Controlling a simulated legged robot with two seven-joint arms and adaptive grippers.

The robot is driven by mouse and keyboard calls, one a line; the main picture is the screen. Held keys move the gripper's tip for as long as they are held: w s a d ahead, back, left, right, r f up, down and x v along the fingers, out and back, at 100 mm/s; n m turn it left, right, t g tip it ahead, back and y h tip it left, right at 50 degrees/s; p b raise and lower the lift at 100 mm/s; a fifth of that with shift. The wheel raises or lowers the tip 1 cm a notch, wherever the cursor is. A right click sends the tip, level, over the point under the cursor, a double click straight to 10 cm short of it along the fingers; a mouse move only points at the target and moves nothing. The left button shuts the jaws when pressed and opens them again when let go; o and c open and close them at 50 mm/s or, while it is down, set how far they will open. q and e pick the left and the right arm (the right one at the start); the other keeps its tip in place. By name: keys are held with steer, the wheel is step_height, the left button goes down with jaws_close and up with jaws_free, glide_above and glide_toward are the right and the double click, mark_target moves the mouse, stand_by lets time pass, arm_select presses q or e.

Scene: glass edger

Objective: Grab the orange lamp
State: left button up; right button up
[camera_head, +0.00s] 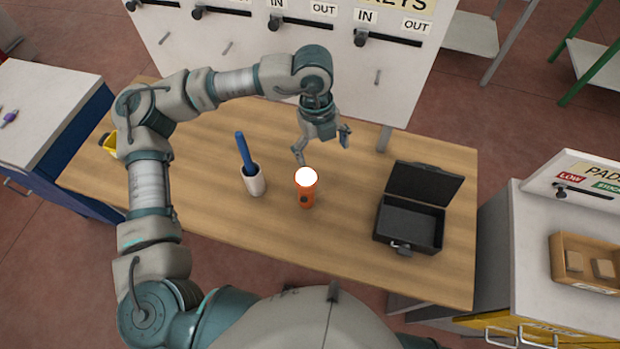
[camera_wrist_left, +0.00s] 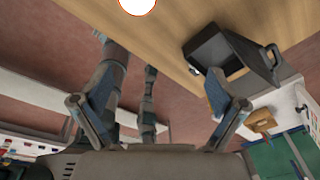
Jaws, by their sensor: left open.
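The orange lamp (camera_head: 306,193) stands upright on the wooden table, with a bright white round top. In the left wrist view its white top (camera_wrist_left: 138,4) shows at the upper edge, partly cut off. My left gripper (camera_head: 322,152) is open and empty, above the table and just behind the lamp in the head view. Its two fingers are spread apart in the left wrist view (camera_wrist_left: 158,108), with nothing between them. My right gripper is not in view.
A white cup (camera_head: 254,182) with a blue stick stands left of the lamp. An open black box (camera_head: 408,222) sits to the right on the table (camera_head: 240,220). A white board (camera_head: 400,75) with hooks rises behind. A cardboard tray (camera_head: 585,262) lies on the right cabinet.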

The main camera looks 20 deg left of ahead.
arm_select(q)
steer(key=w+a+r+n+y, duration=0.1)
steer(key=a, duration=0.1)
steer(key=p, duration=0.1)
glide_toward(306, 177)
steer(key=shift+t, duration=0.3)
step_height(306, 177, down, 5)
steer(key=shift+w+r+p, duration=0.1)
steer(key=shift+p, duration=0.5)
steer(key=shift+d+f, duration=0.25)
steer(key=shift+f, duration=0.35)
steer(key=f, duration=0.1)
steer(key=f+p, duration=0.1)
steer(key=f, duration=0.1)
steer(key=shift+s+f+p, duration=0.25)
steer(key=shift+f+p, duration=0.05)
steer(key=shift+p, duration=0.1)
steer(key=shift+f, duration=0.5)
steer(key=shift+a, duration=0.2)
steer(key=shift+c, duration=0.5)
steer(key=c, duration=1.6)
steer(key=shift+d, duration=0.1)
steer(key=shift+c, duration=0.3)
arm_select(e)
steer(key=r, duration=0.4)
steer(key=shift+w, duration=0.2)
arm_select(q)
steer(key=shift+r, duration=0.15)
